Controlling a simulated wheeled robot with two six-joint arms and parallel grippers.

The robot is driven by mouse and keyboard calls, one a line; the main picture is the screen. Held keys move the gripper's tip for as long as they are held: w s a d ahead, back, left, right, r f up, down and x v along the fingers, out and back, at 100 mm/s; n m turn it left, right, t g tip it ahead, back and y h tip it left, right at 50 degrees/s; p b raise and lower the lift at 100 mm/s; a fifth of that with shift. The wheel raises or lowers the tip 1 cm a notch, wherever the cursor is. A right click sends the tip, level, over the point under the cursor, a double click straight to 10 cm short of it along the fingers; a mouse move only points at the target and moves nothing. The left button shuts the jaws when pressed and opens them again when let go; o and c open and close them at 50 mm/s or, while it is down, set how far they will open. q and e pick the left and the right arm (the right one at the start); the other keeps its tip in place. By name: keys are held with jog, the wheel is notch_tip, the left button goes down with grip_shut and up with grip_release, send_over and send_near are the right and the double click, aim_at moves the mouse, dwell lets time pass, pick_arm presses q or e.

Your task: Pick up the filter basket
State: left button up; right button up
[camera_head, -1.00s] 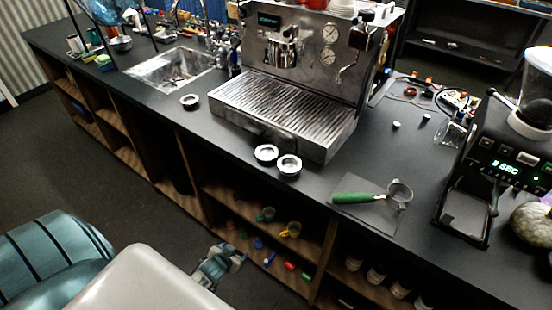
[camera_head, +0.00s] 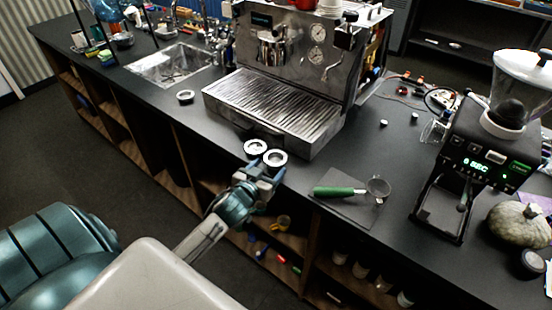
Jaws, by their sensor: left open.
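Two round metal filter baskets stand side by side near the counter's front edge, before the espresso machine: a left one (camera_head: 255,147) and a right one (camera_head: 274,158). A third small round basket-like piece (camera_head: 185,97) lies farther left, near the sink. My left gripper (camera_head: 264,171) is open at the counter's front edge, just in front of the right basket. Its fingers overlap the basket's near side in this view, and I cannot tell whether they touch it. My right gripper is not in view.
The espresso machine (camera_head: 290,60) with its drip tray (camera_head: 272,105) stands right behind the baskets. A green-handled portafilter (camera_head: 340,190) lies on a mat to the right. A grinder (camera_head: 470,165) stands farther right. Shelves are below the counter.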

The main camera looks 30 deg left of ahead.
aim_at(270, 166)
pick_arm(q)
jog(key=shift+w+a+p, duration=0.1)
jog(key=shift+w+p, duration=0.35)
jog(key=shift+w, duration=0.1)
jog(key=p+x, duration=0.1)
jog(key=x, duration=0.2)
jog(key=shift+w+p, duration=0.2)
jog(key=shift+p, duration=0.2)
jog(key=shift+w+f, duration=0.1)
jog(key=shift+w, duration=0.25)
jog(key=shift+w+f, duration=0.1)
jog(key=shift+w, duration=0.05)
jog(key=shift+c, duration=1.1)
jog(key=c, duration=0.4)
